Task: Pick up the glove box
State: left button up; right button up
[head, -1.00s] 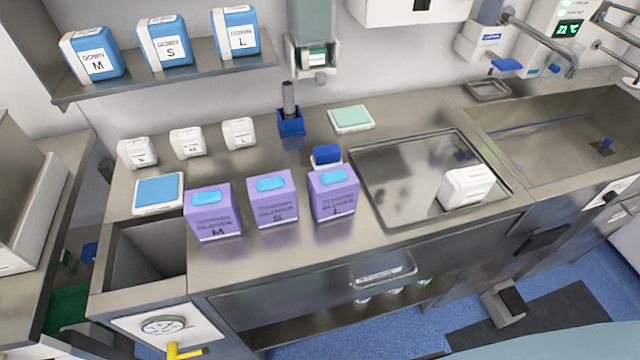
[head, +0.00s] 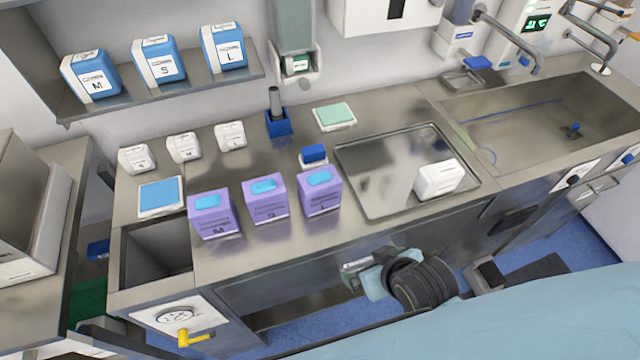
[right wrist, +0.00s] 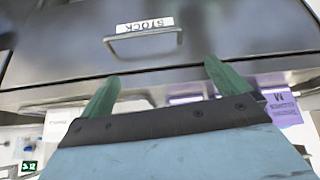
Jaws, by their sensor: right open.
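Three purple glove boxes with blue tops stand in a row along the counter's front: M (head: 214,215), S (head: 265,199) and L (head: 319,191). My right gripper (head: 360,274) is in front of the counter, below the counter top and near the drawer front, apart from the boxes. In the right wrist view its two green fingers (right wrist: 160,78) are spread with nothing between them. That view looks at the drawer handle (right wrist: 143,32) and its STOCK label. Part of a purple box (right wrist: 285,108) shows at its lower right. My left gripper is not in view.
A metal tray (head: 365,150) with a white box (head: 438,179) lies right of the purple boxes. Small white boxes (head: 184,147) stand behind them. An open bin recess (head: 155,250) is at left, a sink (head: 540,120) at right. Blue boxes (head: 158,60) stand on the shelf.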

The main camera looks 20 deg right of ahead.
aim_at(325, 188)
jog(key=w+a+r+t, duration=0.5)
jog(key=w+r+t, duration=0.2)
jog(key=r, duration=0.5)
jog(key=shift+y, duration=0.4)
jog(key=x, duration=0.7)
jog(key=shift+w+f+p, duration=0.3)
jog(key=shift+d+f+x, duration=0.15)
jog(key=shift+f+x, duration=0.05)
jog(key=shift+x, duration=1.2)
jog(key=shift+d+f+x, duration=0.1)
jog(key=shift+f+x, duration=0.1)
jog(key=shift+x, duration=1.2)
jog(key=shift+s, duration=0.2)
jog(key=c, duration=1.1)
